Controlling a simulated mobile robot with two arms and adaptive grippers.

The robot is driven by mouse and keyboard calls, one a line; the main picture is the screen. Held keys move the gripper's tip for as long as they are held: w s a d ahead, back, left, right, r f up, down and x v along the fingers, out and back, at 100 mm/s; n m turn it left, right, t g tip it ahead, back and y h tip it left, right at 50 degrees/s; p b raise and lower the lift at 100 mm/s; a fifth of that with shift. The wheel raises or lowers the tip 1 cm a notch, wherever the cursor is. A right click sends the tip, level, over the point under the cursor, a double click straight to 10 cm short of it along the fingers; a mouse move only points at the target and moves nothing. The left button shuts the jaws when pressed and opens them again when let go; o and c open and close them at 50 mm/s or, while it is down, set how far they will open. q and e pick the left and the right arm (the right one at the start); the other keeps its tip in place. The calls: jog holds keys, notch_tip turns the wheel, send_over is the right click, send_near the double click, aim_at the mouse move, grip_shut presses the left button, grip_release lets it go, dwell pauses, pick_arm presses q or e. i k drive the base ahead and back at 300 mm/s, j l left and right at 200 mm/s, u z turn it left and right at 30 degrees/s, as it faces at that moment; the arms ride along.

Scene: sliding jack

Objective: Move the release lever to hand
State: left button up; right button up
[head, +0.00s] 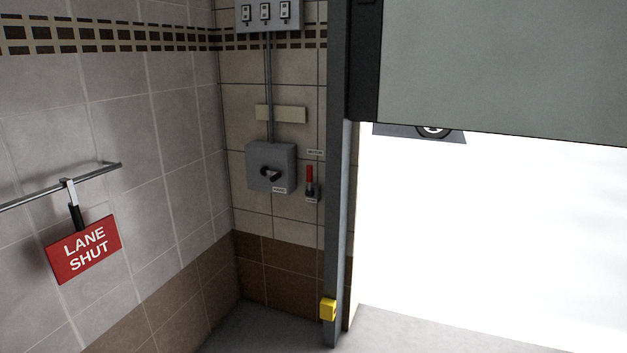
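The release lever (309,174) has a red handle and a dark base on the tiled back wall, just left of the grey door post. Its handle points up. A small label (315,153), which seems to read MOTOR, is above it. Another small label (312,200) is at its base, too small to read surely. Neither of my grippers is in view.
A grey box (285,155) with a black rotary knob is left of the lever. A red LANE SHUT sign (84,249) hangs from a rail (100,170) on the left wall. A raised grey door panel (500,65) is above a bright opening at right.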

aim_at(310, 179)
jog(key=i+j, duration=0.25)
jog(key=i, duration=0.2)
jog(key=i+j+z, duration=0.1)
jog(key=i+j, duration=0.2)
jog(key=i, duration=0.2)
jog(key=i+j, duration=0.3)
jog(key=i, duration=0.15)
